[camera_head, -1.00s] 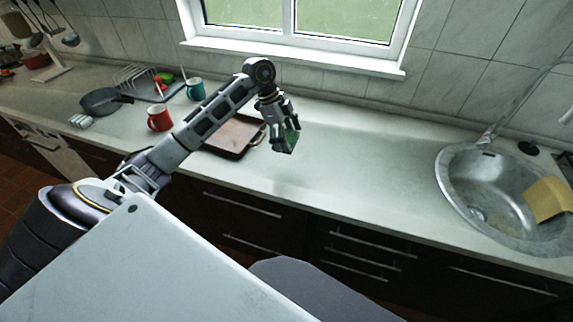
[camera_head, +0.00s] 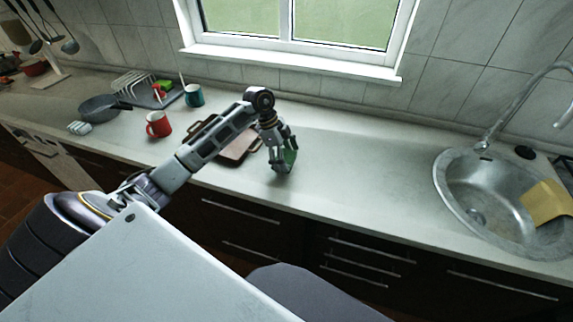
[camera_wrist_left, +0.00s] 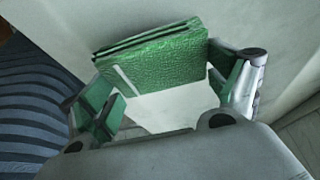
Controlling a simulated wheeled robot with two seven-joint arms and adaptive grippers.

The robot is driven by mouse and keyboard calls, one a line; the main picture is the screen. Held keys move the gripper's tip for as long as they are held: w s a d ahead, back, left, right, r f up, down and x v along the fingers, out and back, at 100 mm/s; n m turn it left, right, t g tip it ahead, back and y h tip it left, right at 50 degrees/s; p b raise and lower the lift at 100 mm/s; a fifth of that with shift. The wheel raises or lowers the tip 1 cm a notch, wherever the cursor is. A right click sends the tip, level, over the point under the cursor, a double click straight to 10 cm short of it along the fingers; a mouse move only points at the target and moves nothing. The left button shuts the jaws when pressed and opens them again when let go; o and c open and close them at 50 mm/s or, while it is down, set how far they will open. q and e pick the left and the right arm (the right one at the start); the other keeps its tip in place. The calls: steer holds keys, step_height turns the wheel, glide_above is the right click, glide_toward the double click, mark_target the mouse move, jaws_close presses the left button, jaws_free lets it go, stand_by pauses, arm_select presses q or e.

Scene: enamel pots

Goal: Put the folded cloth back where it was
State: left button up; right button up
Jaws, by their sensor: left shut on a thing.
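The green folded cloth (camera_head: 290,158) is held by my left gripper (camera_head: 282,163) low over the counter, right of the brown tray. I cannot tell whether it touches the counter. In the left wrist view the cloth (camera_wrist_left: 165,62) shows its stacked layers and a pale stripe, with a finger at each side. My left gripper is shut on it. My right gripper is not in view.
The brown tray (camera_head: 238,150) lies partly behind my left arm. A red mug (camera_head: 158,125), a teal mug (camera_head: 194,96) and a dark pan (camera_head: 98,108) stand to the left. A yellow cloth (camera_head: 545,202) hangs at the sink (camera_head: 480,190). The counter between gripper and sink is clear.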

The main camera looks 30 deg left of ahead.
arm_select(q)
steer(key=shift+f, duration=1.85)
steer(key=shift+f, duration=0.1)
steer(key=o, duration=0.8)
steer(key=shift+c, duration=0.2)
steer(key=v, duration=1.2)
